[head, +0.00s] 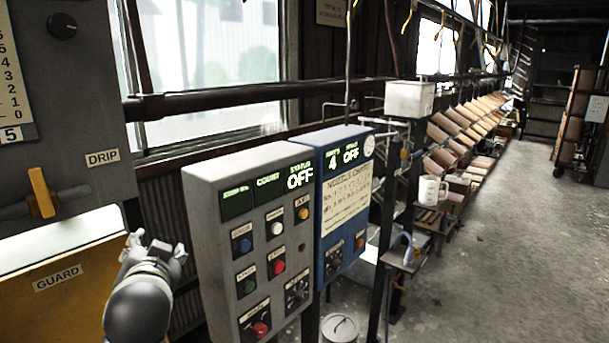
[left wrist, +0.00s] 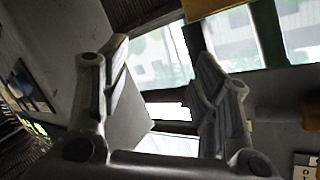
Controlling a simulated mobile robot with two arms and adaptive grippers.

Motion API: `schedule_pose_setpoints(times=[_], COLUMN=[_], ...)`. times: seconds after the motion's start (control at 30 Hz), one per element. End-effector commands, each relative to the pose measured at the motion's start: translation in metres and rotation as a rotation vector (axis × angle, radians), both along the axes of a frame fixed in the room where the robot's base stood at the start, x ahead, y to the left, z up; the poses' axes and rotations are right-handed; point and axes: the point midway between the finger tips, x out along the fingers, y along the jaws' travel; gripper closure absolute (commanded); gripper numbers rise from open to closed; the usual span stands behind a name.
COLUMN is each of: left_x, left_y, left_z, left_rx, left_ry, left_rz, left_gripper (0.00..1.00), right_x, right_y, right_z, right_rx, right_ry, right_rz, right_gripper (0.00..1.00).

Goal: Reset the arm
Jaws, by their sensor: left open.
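My left gripper (head: 155,250) shows at the lower left of the head view, with its grey arm below it. It is in front of the yellow guard panel and to the left of the grey control box. In the left wrist view my left gripper (left wrist: 163,75) has its two fingers spread apart, with nothing between them but the window and wall behind. My right gripper is not in view.
A grey control box (head: 215,220) and a blue nozzle control box (head: 347,195) stand right of my left gripper. A yellow guard panel (head: 80,300) and a grey machine (head: 75,110) are at left. Bare floor (head: 500,250) lies open at right.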

Motion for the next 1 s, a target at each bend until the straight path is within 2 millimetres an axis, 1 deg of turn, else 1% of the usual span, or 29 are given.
schedule_pose_setpoints(times=[0.03, 0.07, 0.1, 0.17, 0.2, 0.27, 0.3, 0.37, 0.4, 0.47, 0.5, 0.57, 0.6, 0.67, 0.7, 0.8, 1.0], left_x=[-0.008, -0.013, -0.02, -0.033, -0.043, -0.059, -0.071, -0.091, -0.105, -0.127, -0.143, -0.168, -0.184, -0.207, -0.222, -0.256, -0.317], left_y=[-0.002, -0.004, -0.007, -0.011, -0.014, -0.018, -0.021, -0.025, -0.028, -0.033, -0.036, -0.04, -0.043, -0.047, -0.05, -0.056, -0.066], left_z=[-0.032, -0.049, -0.071, -0.103, -0.123, -0.153, -0.172, -0.199, -0.216, -0.241, -0.256, -0.277, -0.289, -0.304, -0.313, -0.331, -0.353], left_rx=[-0.023, -0.039, -0.058, -0.091, -0.112, -0.145, -0.166, -0.2, -0.223, -0.256, -0.28, -0.314, -0.337, -0.368, -0.388, -0.432, -0.507], left_ry=[0.056, 0.087, 0.126, 0.187, 0.226, 0.286, 0.326, 0.387, 0.428, 0.488, 0.531, 0.59, 0.628, 0.681, 0.715, 0.789, 0.919], left_rz=[-0.014, -0.022, -0.033, -0.047, -0.057, -0.069, -0.076, -0.084, -0.089, -0.094, -0.097, -0.1, -0.099, -0.099, -0.099, -0.095, -0.082], left_gripper=[0.44, 0.44, 0.44, 0.44, 0.44, 0.44, 0.44, 0.44, 0.44, 0.44, 0.44, 0.44, 0.44, 0.44, 0.44, 0.44, 0.44], right_x=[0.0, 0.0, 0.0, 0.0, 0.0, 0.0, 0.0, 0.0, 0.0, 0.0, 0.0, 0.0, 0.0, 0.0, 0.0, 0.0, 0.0], right_y=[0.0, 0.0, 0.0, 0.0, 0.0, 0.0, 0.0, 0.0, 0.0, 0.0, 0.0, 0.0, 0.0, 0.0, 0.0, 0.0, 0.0], right_z=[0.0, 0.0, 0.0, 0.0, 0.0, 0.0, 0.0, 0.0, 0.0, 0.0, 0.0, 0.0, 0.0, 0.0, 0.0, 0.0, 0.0], right_rx=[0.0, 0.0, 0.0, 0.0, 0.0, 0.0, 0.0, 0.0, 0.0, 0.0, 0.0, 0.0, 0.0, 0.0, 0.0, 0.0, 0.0], right_ry=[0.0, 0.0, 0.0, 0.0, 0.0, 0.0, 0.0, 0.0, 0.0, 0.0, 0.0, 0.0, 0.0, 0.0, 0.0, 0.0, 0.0], right_rz=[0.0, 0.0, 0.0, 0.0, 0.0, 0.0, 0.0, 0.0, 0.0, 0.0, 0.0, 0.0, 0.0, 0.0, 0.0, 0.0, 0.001], right_gripper=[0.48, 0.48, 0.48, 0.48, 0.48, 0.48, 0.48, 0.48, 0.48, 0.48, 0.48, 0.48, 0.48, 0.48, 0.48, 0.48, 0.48])
